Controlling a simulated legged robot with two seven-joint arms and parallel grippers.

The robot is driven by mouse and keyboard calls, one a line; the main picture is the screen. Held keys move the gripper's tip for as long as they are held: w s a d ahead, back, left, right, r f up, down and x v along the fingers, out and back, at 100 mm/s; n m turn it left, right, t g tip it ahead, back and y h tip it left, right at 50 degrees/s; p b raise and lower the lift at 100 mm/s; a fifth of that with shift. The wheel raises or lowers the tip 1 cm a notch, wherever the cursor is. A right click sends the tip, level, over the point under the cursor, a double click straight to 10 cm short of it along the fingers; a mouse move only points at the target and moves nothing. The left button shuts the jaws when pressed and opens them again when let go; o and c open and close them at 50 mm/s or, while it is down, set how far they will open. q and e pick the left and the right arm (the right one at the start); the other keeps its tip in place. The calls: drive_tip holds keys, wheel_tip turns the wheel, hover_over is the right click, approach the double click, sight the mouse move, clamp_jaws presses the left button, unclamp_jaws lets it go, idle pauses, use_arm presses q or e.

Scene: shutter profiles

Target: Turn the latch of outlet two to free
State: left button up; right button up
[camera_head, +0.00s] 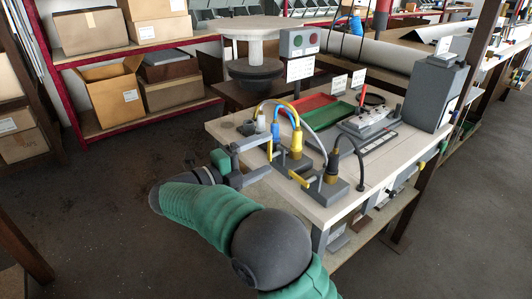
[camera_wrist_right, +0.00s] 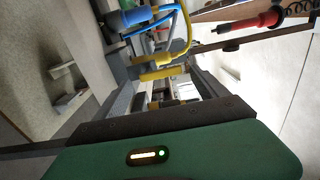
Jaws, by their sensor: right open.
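Several outlets with plugs stand in a row on the bench: a blue plug (camera_head: 275,130), a yellow plug (camera_head: 296,143) and a dark plug with a yellow band (camera_head: 332,165). Yellow latch bars show on the row, one (camera_head: 270,150) near my right gripper and one (camera_head: 299,180) nearer the front. My right gripper (camera_head: 266,157) is open at the left edge of the row, its fingers pointing to the outlets. In the right wrist view a yellow bar (camera_wrist_right: 163,73) shows ahead of the fingers, with a blue plug (camera_wrist_right: 128,18) beyond. No outlet number is readable. My left gripper is out of view.
Cables arch over the outlets. Floor left of the bench is clear.

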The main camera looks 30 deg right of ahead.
drive_tip(key=s+a+p, duration=0.1)
drive_tip(key=a+p, duration=0.2)
drive_tip(key=a, duration=1.2)
drive_tip(key=shift+p, duration=0.3)
